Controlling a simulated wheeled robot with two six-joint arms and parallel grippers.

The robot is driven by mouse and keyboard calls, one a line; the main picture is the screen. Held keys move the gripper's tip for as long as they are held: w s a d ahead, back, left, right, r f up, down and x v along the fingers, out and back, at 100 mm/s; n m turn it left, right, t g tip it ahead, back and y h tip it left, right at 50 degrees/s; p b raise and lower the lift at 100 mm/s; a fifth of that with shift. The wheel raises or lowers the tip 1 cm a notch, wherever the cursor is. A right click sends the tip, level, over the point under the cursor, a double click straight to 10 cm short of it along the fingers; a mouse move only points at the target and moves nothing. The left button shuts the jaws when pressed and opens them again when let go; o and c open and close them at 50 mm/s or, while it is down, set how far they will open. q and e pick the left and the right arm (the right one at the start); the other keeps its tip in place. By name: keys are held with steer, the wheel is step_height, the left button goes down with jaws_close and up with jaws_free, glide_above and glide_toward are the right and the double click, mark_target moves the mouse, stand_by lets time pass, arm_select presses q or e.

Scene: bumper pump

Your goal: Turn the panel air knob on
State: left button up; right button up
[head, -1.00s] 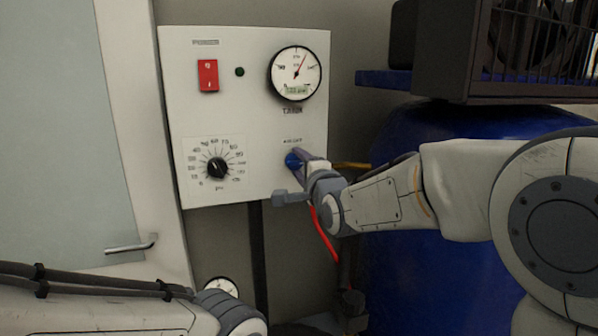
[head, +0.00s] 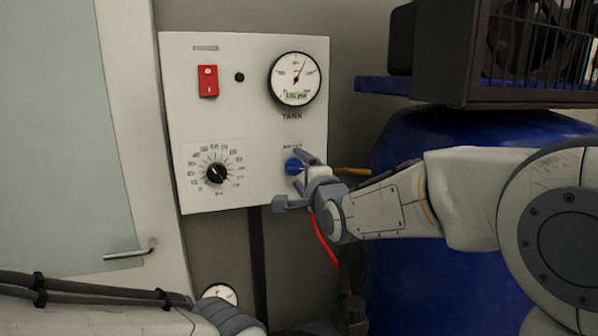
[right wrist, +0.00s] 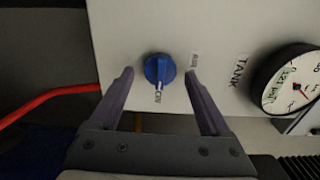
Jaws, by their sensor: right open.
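The blue air knob (head: 293,166) sits on the lower right of the white panel (head: 262,135), under the small air label. It also shows in the right wrist view (right wrist: 159,69), with a raised grip bar and small lettering just beside it. My right gripper (head: 290,180) is open at the panel's front. In the right wrist view its two fingers (right wrist: 160,76) stand on either side of the knob, with a visible gap on each side. I cannot tell how far the fingertips are from the panel face. My left arm shows at the bottom left; its gripper is out of view.
The panel also holds a red switch (head: 208,81), a tank gauge (head: 296,79) and a black dial (head: 217,173). A red hose (head: 325,242) hangs below it. A blue tank (head: 470,135) and dark caged machine (head: 520,50) stand at the right.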

steer(key=b+v, duration=0.2)
steer(key=v, duration=0.8)
